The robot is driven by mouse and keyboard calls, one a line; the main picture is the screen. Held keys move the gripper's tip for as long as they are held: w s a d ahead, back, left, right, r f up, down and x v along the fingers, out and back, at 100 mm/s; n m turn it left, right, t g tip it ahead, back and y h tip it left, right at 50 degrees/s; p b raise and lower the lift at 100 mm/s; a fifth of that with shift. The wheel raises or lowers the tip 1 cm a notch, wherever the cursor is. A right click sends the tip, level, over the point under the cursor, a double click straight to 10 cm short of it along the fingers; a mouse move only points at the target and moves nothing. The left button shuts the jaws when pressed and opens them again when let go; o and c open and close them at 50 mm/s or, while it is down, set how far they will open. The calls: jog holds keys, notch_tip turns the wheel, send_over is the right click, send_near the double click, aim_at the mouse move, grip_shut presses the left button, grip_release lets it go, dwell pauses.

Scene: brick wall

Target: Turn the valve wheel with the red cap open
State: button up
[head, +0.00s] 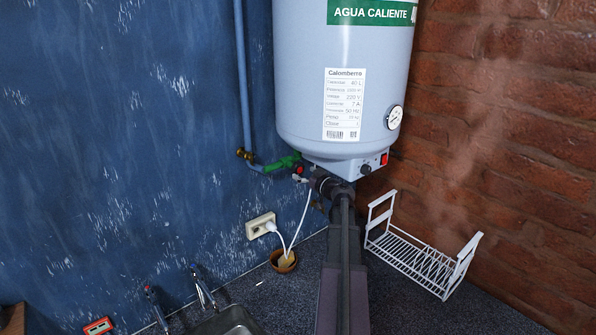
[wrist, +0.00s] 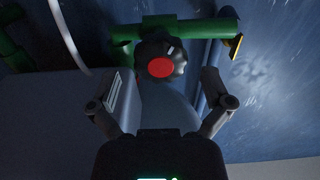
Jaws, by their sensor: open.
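The valve wheel with the red cap (wrist: 161,66) is a dark, lobed knob on a green pipe fitting. In the wrist view it sits at the upper middle, ahead of my gripper (wrist: 165,92). My gripper is open, with one finger on each side of the wheel's line and a visible gap to it. In the head view the red-capped wheel (head: 298,170) shows small under the heater's left edge, beside the green pipe. My gripper (head: 318,180) is at the end of my dark arm just right of it, and its fingers are hard to make out there.
A grey water heater (head: 300,100) hangs close above my gripper. A white cord (head: 301,220) runs down to a wall outlet (head: 261,225). A brown pot (head: 283,261), a white wire rack (head: 415,262) and a sink (head: 232,322) are below. A blue pipe (head: 243,80) runs up the left wall.

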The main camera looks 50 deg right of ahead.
aim_at(300, 171)
jog(key=shift+w+d, duration=0.15)
jog(key=shift+w, duration=1.45)
jog(key=c, duration=1)
